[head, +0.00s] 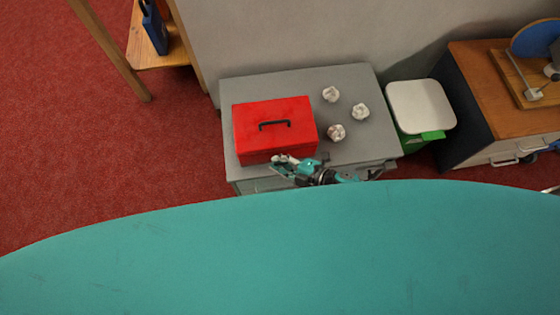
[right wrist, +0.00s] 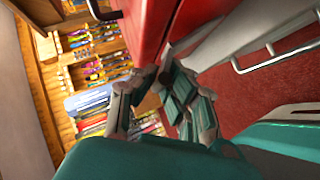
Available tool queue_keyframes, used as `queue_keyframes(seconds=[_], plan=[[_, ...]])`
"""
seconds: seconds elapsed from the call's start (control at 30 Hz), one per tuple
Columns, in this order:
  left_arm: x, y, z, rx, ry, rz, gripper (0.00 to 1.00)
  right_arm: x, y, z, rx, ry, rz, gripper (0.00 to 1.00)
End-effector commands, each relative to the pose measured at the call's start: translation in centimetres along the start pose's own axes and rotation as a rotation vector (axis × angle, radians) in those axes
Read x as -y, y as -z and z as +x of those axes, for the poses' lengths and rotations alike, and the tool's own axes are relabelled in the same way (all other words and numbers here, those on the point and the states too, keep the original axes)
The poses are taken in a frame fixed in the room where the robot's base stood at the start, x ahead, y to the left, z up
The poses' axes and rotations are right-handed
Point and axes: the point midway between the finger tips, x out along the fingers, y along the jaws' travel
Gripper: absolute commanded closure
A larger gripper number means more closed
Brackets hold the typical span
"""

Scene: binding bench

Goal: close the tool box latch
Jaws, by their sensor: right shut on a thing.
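The red tool box (head: 262,138) sits on the grey cabinet with its lid down and a black handle (head: 275,124) on top. My right gripper (head: 280,162) is at the box's front side, low near the cabinet's front edge. In the right wrist view, the red box front (right wrist: 150,22) fills the top, with a seam running along it. The right gripper's fingers (right wrist: 168,85) are shut on a small grey latch (right wrist: 180,50) at that seam. The fingers hide part of the latch, so I cannot tell whether it is fastened. My left gripper is not in view.
Three crumpled paper balls (head: 336,132) lie on the grey cabinet top (head: 300,82), right of the box. A green bin with a pale lid (head: 421,106) stands to the right. A wooden-topped cabinet (head: 480,75) stands beyond it. Red carpet lies left.

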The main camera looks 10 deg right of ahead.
Motion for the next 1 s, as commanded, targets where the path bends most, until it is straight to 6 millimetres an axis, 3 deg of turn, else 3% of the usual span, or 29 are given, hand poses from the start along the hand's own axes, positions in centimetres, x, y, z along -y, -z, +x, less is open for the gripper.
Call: queue_keyframes(seconds=[0.2,0.23,0.43,0.77,1.0], plan=[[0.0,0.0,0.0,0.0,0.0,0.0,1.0,-0.5,0.0,0.1,-0.003,-0.007,-0.002,1.0],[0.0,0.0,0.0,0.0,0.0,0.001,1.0,-0.5,0.0,0.1,-0.003,-0.007,-0.002,0.91],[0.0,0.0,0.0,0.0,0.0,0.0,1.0,-0.3,0.0,0.1,-0.002,-0.005,-0.002,0.66],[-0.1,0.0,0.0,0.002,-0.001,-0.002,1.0,-0.1,-0.1,-0.5,0.0,-0.001,-0.001,0.66],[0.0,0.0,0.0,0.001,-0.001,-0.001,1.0,0.1,-0.1,-4.6,0.001,0.002,-0.001,0.66]])
